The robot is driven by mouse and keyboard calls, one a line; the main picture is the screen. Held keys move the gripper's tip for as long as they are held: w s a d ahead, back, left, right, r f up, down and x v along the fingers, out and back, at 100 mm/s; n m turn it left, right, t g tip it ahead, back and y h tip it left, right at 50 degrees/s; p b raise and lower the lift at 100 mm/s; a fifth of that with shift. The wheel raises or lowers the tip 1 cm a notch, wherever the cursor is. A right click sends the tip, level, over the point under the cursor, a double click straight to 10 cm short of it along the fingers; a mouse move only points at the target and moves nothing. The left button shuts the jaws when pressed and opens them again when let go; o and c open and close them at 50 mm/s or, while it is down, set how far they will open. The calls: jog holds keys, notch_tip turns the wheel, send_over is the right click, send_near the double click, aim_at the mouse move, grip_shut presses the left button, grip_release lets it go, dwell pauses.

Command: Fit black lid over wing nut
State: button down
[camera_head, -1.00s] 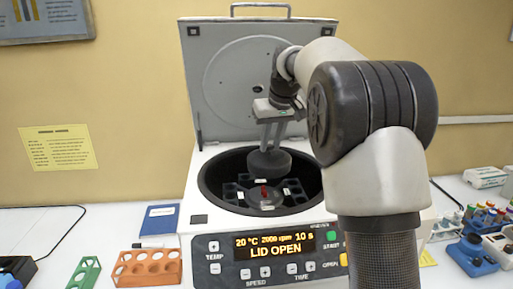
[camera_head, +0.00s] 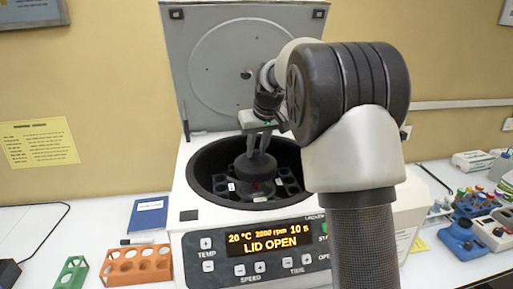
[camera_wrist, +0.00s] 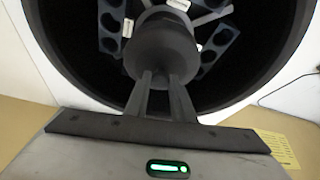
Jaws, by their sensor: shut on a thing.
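My gripper (camera_head: 261,143) is shut on the black lid (camera_head: 255,167), a round dark cap, inside the open centrifuge bowl. In the wrist view my gripper's fingers (camera_wrist: 163,82) pinch the stem of the black lid (camera_wrist: 160,48), which is over the rotor's middle.
The centrifuge (camera_head: 185,212) has its large cover (camera_head: 215,60) raised behind my arm and its display reads LID OPEN. The bowl wall (camera_wrist: 285,45) closely rings the rotor. An orange rack (camera_head: 137,265), a green rack (camera_head: 72,272) and a blue book (camera_head: 149,212) lie to the left.

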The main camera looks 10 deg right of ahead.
aim_at(258, 162)
jog(key=shift+f+b, duration=2)
jog(key=shift+f, duration=1)
jog(key=shift+f, duration=0.15)
jog(key=c, duration=0.9)
grip_release()
jog(key=shift+c, duration=0.2)
jog(key=shift+r+p, duration=2.25)
jog(key=shift+r, duration=1.25)
